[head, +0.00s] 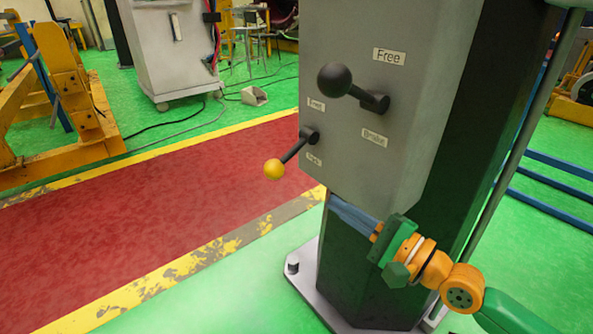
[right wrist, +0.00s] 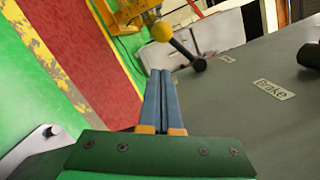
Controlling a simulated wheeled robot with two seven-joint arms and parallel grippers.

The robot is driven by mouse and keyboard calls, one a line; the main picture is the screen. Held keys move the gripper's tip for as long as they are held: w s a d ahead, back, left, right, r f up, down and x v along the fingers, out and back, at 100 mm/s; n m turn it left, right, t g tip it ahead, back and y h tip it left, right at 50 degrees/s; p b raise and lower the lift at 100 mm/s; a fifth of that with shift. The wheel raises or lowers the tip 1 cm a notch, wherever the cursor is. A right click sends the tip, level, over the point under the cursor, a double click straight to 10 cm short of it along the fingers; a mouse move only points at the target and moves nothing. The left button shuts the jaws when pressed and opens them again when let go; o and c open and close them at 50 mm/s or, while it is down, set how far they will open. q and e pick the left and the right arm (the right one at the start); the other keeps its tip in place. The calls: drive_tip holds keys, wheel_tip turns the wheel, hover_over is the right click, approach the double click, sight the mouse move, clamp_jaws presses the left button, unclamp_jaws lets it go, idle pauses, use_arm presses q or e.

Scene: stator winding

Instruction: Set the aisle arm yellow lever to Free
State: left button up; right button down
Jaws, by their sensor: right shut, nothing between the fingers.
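The yellow lever (head: 274,169) is a dark rod with a yellow ball, on the left side of the grey control box (head: 390,185). Its rod slopes down and left from a black pivot, so the ball is at the lower end, near the lower of two small labels that I cannot read clearly. In the right wrist view, the yellow lever (right wrist: 162,32) is beyond the fingertips, not touching them. My right gripper (head: 332,204) is shut and empty, just below the box's bottom edge, right of and below the yellow ball. It also shows in the right wrist view (right wrist: 161,72). My left gripper is not in view.
A black ball lever (head: 334,79) sticks out of the box face above, between a "Free" label (head: 390,56) and a "Brake" label (head: 375,138). A dark green column (head: 365,265) stands below the box on a bolted base plate. Open floor lies left of the yellow ball.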

sight(290, 154)
use_arm(q)
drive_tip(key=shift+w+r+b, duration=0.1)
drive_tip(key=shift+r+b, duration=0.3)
drive_tip(key=shift+b, duration=0.05)
use_arm(e)
drive_tip(key=x, duration=1.1)
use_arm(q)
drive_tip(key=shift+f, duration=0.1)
